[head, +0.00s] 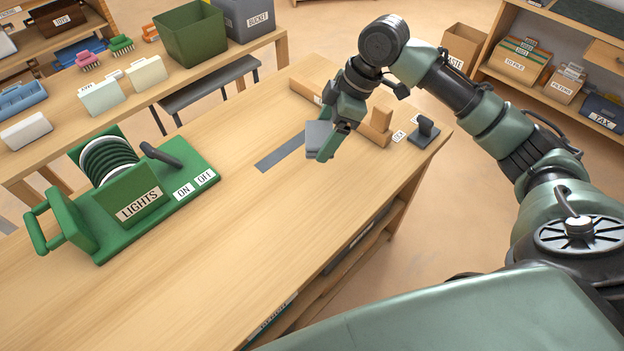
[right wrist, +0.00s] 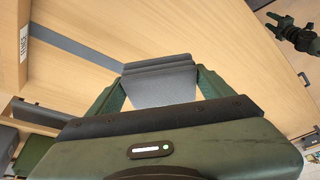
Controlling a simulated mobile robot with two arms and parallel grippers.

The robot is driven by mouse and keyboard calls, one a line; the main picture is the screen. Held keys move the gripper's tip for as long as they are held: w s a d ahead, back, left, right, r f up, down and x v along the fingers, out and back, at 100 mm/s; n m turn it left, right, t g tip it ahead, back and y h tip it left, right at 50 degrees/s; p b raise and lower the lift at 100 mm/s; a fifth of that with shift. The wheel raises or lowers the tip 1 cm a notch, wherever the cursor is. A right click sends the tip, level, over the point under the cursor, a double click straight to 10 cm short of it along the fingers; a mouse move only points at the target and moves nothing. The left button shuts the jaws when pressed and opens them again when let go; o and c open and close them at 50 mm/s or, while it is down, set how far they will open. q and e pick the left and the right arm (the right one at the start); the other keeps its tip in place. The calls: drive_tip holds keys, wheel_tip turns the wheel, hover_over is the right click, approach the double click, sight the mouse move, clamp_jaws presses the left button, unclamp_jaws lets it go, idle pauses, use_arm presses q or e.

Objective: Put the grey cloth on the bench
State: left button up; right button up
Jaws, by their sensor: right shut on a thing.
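The grey cloth (head: 317,138) is a small folded stack of flat layers. My right gripper (head: 331,138) is shut on it, over the far part of the long wooden bench (head: 235,245). In the right wrist view the cloth (right wrist: 160,85) sits between the two green fingers of the right gripper (right wrist: 160,78). The cloth is close to the bench top, but I cannot tell whether it touches. A flat dark grey strip (head: 280,152) lies on the bench just left of the cloth. My left gripper is not in the head view.
A green device labelled LIGHTS (head: 140,200) with a lever and ON and OFF labels takes up the bench's left. Wooden blocks (head: 375,130) and a black stand (head: 423,134) are near its far right end. The bench's middle is clear. Shelves (head: 500,40) stand at back right.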

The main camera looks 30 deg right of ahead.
sight(317, 188)
wheel_tip(317, 188, down, 16)
drive_tip(key=shift+f, duration=0.25)
idle(0.3)
drive_tip(key=o, duration=1.1)
drive_tip(key=shift+f, duration=0.1)
drive_tip(key=v, duration=1.2)
